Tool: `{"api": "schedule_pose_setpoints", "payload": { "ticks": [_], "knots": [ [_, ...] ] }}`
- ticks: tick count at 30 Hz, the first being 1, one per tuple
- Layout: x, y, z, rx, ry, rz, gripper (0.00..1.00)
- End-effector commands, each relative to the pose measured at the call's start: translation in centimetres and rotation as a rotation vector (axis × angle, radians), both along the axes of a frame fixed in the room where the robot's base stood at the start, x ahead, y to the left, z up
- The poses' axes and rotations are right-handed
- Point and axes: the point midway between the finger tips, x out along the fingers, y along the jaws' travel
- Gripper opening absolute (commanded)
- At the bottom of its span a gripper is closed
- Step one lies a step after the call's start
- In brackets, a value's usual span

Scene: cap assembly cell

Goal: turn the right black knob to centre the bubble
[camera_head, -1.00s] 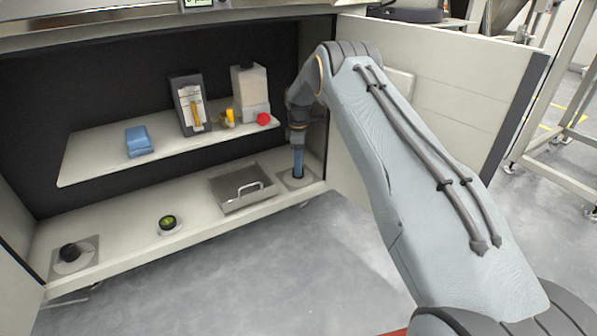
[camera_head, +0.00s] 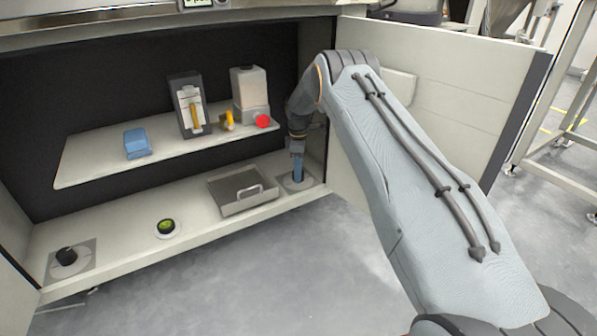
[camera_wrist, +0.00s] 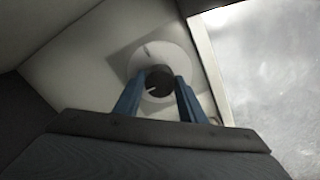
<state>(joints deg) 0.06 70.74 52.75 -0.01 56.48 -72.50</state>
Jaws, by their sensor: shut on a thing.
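The right black knob (camera_wrist: 160,84) sits on a white round dial with a dark mark, on a grey square plate (camera_wrist: 128,62), in the wrist view. My gripper (camera_wrist: 157,92) has its two blue fingers on either side of this knob and is shut on it. In the head view my gripper (camera_head: 298,176) reaches down to the right plate, and the knob there is hidden by the fingers. The round level (camera_head: 166,227) with its green vial stands on the cabinet floor. The bubble is too small to place exactly. The left black knob (camera_head: 67,256) stands on its own plate at the far left.
A metal tray with a handle (camera_head: 243,190) lies just left of my gripper. The shelf (camera_head: 95,168) above holds a blue block (camera_head: 137,142), a dark-sided device (camera_head: 188,105), a white bottle (camera_head: 250,90) and a red knob (camera_head: 263,121). The open cabinet door (camera_head: 440,110) stands to the right.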

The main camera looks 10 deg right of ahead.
Motion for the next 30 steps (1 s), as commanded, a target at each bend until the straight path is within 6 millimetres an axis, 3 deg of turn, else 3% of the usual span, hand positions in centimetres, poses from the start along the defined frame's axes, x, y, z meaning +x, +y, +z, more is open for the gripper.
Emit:
{"api": "schedule_pose_setpoints", "payload": {
  "ticks": [30],
  "knots": [
    [-0.1,0.05,-0.04,0.0,0.001,-0.71,0.14]
  ]
}}
